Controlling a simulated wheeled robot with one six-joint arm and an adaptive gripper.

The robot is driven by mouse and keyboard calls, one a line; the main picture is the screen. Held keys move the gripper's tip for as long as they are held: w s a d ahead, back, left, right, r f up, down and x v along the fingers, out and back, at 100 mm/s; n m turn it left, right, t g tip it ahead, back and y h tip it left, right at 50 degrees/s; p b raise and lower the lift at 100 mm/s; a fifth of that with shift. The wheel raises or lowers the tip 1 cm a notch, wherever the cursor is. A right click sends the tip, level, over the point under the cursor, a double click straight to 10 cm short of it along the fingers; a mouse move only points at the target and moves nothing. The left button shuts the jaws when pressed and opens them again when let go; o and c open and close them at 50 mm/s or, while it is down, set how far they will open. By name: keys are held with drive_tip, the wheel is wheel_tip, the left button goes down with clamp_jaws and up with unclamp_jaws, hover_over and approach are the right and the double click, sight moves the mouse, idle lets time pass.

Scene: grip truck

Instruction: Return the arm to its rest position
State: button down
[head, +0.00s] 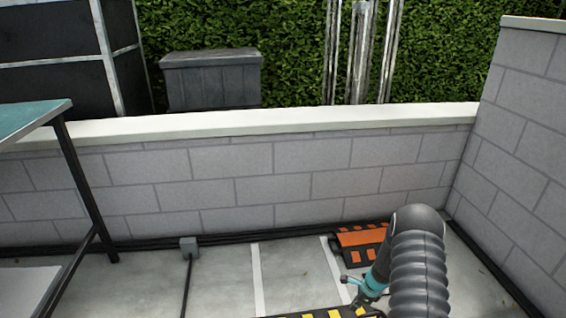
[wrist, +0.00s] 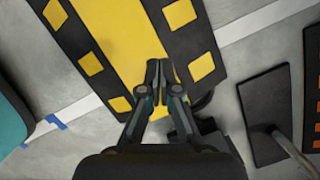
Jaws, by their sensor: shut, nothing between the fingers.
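My gripper (wrist: 159,68) is shut and empty in the wrist view, its two dark fingertips together at the picture's middle. It points down over a yellow and black ramp (wrist: 128,30) on the floor. How far it is above the ramp I cannot tell. In the head view my grey ribbed arm (head: 418,262) stands bent at the lower right. The fingertips cannot be made out clearly there. A strip of the yellow and black ramp (head: 322,314) shows at the bottom edge.
A low block wall (head: 230,178) runs across the back and meets a higher wall (head: 530,110) at right. An orange and black ramp (head: 360,238) lies near the arm. A green-topped table (head: 30,115) stands at left. Concrete floor between is mostly clear, with a cable and small grey box (head: 189,247).

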drive_tip(key=s+a+r+n+h, duration=0.15)
drive_tip(key=s+r+n, duration=0.45)
drive_tip(key=r, duration=0.6)
drive_tip(key=s+a+r+n+g, duration=0.1)
drive_tip(key=s+a+r+n, duration=0.35)
drive_tip(key=r, duration=0.85)
drive_tip(key=s+a+r+n, duration=0.1)
drive_tip(key=s+r+n, duration=0.65)
drive_tip(key=r, duration=0.45)
drive_tip(key=s+a+r+n+t, duration=0.1)
drive_tip(key=s+a+r+t, duration=0.1)
drive_tip(key=s+r, duration=0.5)
drive_tip(key=s+a+r+n+t+h, duration=0.1)
drive_tip(key=s+r+n+t, duration=0.1)
drive_tip(key=s+r, duration=0.6)
wheel_tip(320, 180, up, 2)
drive_tip(key=shift+s+a+t, duration=0.25)
drive_tip(key=shift+a+t, duration=0.15)
drive_tip(key=shift+t, duration=0.4)
drive_tip(key=shift+h, duration=0.25)
